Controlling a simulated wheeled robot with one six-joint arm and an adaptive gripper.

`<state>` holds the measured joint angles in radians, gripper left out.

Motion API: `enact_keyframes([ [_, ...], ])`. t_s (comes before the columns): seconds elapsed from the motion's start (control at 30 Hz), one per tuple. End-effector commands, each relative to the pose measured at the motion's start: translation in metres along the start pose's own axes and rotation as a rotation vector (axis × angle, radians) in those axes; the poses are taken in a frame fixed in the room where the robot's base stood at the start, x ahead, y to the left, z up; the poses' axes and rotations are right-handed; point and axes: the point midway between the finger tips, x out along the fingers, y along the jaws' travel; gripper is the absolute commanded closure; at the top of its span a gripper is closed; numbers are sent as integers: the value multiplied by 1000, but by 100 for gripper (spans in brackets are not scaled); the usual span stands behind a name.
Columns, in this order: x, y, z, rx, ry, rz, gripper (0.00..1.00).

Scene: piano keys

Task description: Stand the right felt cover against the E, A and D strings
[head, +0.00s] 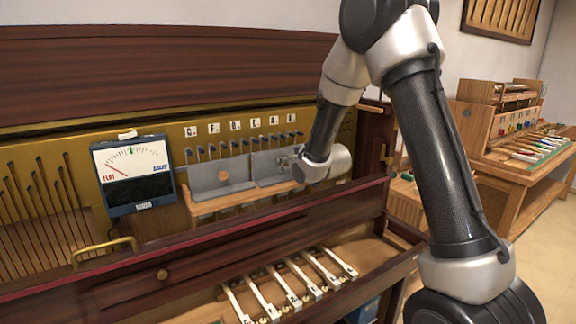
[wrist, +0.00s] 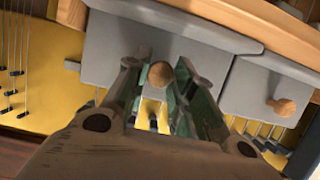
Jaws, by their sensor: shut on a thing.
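The right felt cover (head: 264,166) is a grey panel at the right part of the gold string plate in the head view, roughly upright above a wooden ledge. My gripper (head: 288,160) is in front of it. In the wrist view, which looks upside down, my gripper (wrist: 158,80) is shut on the round wooden knob (wrist: 160,74) of this grey panel (wrist: 110,45). The left felt cover (head: 222,176) stands beside it, its knob (wrist: 282,107) free. I cannot tell whether the held cover touches the strings behind it.
The wooden ledge (head: 215,203) runs below the covers. A tuner meter (head: 133,172) stands to the left. The dark red front rail (head: 240,234) and several keys (head: 290,288) lie nearer. A tool bench (head: 535,160) is at the right.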

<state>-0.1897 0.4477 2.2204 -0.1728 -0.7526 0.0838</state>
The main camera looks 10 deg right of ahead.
Motion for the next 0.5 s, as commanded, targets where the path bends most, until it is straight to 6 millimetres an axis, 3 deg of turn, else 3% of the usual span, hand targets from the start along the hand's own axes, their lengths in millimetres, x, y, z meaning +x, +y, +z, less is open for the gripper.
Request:
enact_keyframes([
  [0.5, 10, 0, -4, 0, 1, 0, 100],
])
